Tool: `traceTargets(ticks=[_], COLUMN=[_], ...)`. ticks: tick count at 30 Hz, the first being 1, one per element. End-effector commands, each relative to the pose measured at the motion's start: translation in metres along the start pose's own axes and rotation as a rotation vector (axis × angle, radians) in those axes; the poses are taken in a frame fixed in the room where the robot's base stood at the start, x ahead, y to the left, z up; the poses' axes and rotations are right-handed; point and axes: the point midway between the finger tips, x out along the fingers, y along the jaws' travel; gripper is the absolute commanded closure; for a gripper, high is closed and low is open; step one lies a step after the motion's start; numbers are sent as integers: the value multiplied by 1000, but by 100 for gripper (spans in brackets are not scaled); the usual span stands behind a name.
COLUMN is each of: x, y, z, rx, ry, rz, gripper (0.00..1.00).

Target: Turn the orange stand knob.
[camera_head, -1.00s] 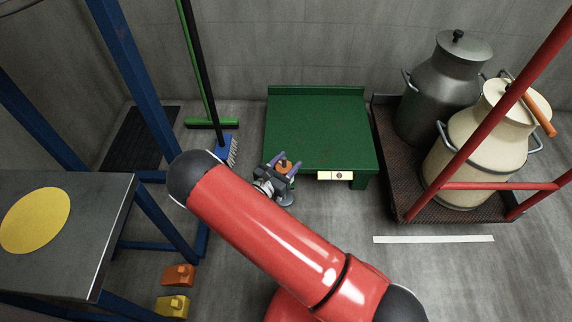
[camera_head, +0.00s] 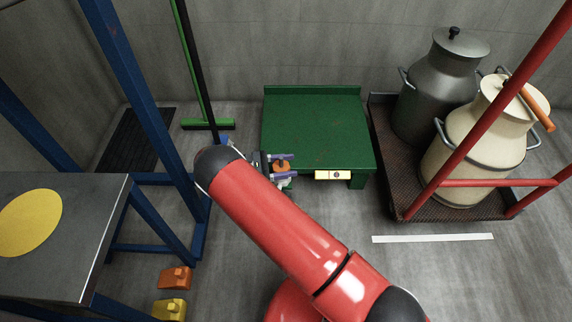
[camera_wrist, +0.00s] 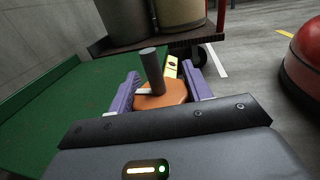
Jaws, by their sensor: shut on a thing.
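The orange stand knob (camera_head: 281,168) is at the left front corner of the green stand (camera_head: 318,130). In the wrist view the knob (camera_wrist: 170,94) is a rounded orange piece with a grey post (camera_wrist: 152,70) rising beside or through it. My gripper (camera_head: 283,166) comes in from the left, with one purple finger on each side of the knob. My gripper (camera_wrist: 160,92) is shut on the knob. My arm hides part of what lies below it in the head view.
A cream level (camera_head: 333,175) is at the stand's front edge. A red-railed cart (camera_head: 395,190) with two milk cans is on the right. A blue frame (camera_head: 150,110), brooms (camera_head: 208,124) and a grey table (camera_head: 95,230) are on the left.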

Motion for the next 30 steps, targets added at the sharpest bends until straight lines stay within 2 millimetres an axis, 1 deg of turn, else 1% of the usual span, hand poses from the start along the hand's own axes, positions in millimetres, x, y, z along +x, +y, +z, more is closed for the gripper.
traceTargets(ticks=[7,20,21,25,26,30], x=[-1,-1,-1,-1,-1,0], y=[-1,-1,-1,-1,-1,-1], z=[-2,-3,-3,-2,-2,-1], rx=[0,0,0,0,0,1], ry=[4,4,4,3,3,2], rz=[-54,-61,-61,-62,-62,-63], gripper=[74,74,48,31,29,29])
